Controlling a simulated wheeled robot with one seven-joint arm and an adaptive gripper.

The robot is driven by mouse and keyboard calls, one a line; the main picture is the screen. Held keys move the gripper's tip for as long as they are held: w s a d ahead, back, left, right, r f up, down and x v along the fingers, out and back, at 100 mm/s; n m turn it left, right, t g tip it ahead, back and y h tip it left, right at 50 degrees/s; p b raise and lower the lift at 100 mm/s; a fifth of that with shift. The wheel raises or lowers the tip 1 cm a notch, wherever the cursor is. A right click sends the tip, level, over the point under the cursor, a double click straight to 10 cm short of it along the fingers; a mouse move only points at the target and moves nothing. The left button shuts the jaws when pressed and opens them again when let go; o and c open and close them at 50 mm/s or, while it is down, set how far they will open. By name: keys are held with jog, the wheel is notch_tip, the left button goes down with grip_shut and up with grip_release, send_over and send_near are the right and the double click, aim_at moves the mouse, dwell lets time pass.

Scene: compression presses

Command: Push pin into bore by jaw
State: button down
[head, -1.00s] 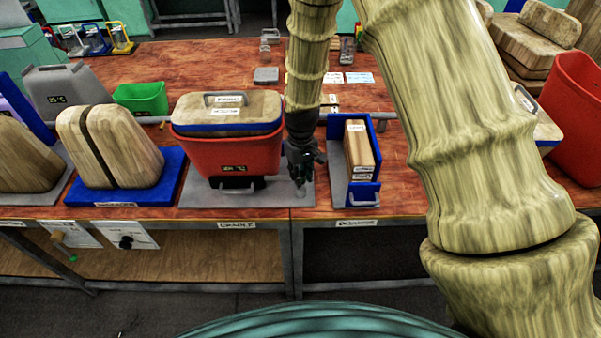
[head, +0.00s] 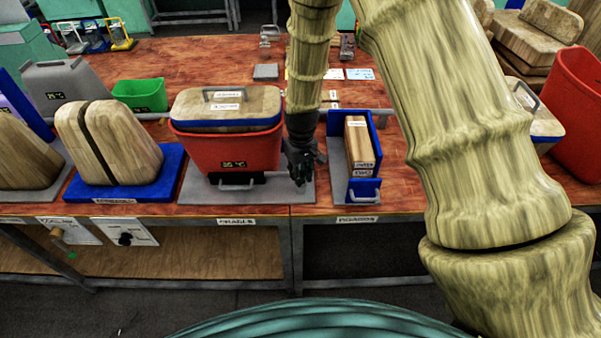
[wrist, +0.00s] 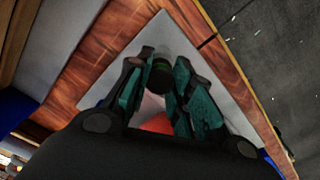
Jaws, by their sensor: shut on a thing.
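My gripper (head: 302,163) is low over the right end of a grey base plate (head: 205,194), just right of a red bin (head: 228,152). In the wrist view the fingers (wrist: 158,82) are shut on a short dark cylinder (wrist: 160,76) with a greenish band and a pale end, which looks like the pin. The grey plate also shows beyond it in the wrist view (wrist: 120,72). The fingers hide the pin in the head view. No bore can be made out, and I cannot tell whether the pin is inside anything.
A blue-walled holder (head: 368,190) with wooden boards (head: 358,145) stands close right of my gripper. A wooden lid (head: 228,106) sits on the red bin. A split wooden block (head: 108,142) stands left on a blue base (head: 150,184). The table's front edge is near.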

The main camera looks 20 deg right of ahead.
aim_at(301, 174)
jog(key=shift+r, duration=0.15)
jog(key=shift+r+p, duration=0.85)
jog(key=shift+r, duration=0.25)
jog(key=shift+p, duration=0.4)
dwell(1.4)
jog(key=shift+f+b, duration=0.55)
jog(key=shift+f, duration=0.65)
dwell(0.4)
jog(key=c, duration=1.2)
grip_release()
jog(key=shift+r, duration=5.95)
